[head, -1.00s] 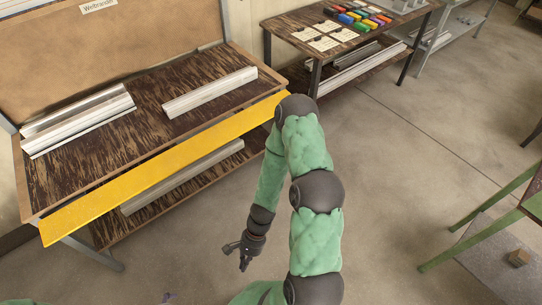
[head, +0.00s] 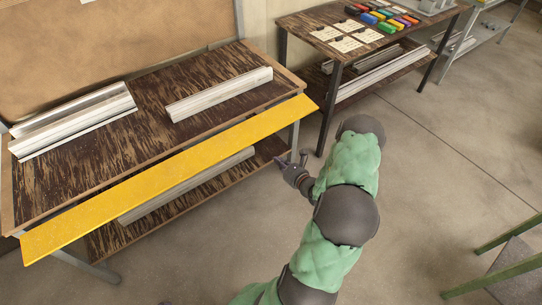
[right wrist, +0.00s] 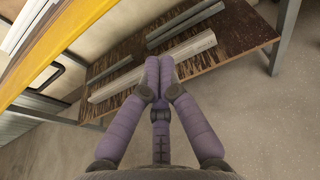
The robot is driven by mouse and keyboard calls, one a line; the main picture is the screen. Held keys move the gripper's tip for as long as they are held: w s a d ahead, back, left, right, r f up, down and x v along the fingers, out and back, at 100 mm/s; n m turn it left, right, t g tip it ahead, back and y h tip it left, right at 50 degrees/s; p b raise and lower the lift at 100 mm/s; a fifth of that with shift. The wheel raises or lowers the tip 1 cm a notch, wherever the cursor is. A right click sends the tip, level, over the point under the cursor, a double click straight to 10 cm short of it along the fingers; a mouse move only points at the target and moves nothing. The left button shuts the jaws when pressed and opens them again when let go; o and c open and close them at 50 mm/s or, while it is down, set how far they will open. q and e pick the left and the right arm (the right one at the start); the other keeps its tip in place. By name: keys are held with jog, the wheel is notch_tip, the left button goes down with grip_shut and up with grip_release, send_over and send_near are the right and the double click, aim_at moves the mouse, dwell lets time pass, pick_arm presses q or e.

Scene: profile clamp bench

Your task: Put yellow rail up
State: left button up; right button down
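The yellow rail (head: 170,178) is a long flat bar running along the front of the wooden bench (head: 150,80), slanting from lower left to upper right in the head view. It sits at or just below the front edge; how it is attached does not show. It also crosses the upper left of the right wrist view (right wrist: 62,42). My right gripper (head: 281,161) is below and in front of the rail's right part, apart from it. Its purple fingers (right wrist: 159,62) meet at the tips with nothing between them. Only a tiny purple speck at the bottom edge may be my left gripper.
Metal profiles lie on the bench top (head: 220,93) and on its lower shelf (head: 190,184). A second table (head: 320,45) with cards and coloured blocks stands behind on the right. A green-legged stand (head: 505,270) is at the lower right. The floor between is clear.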

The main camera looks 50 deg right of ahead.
jog(key=b+x, duration=0.3)
jog(key=x, duration=0.6)
notch_tip(320, 180, up, 4)
jog(key=shift+a+f+b, duration=0.1)
jog(key=shift+a+b, duration=0.05)
jog(key=shift+b, duration=0.45)
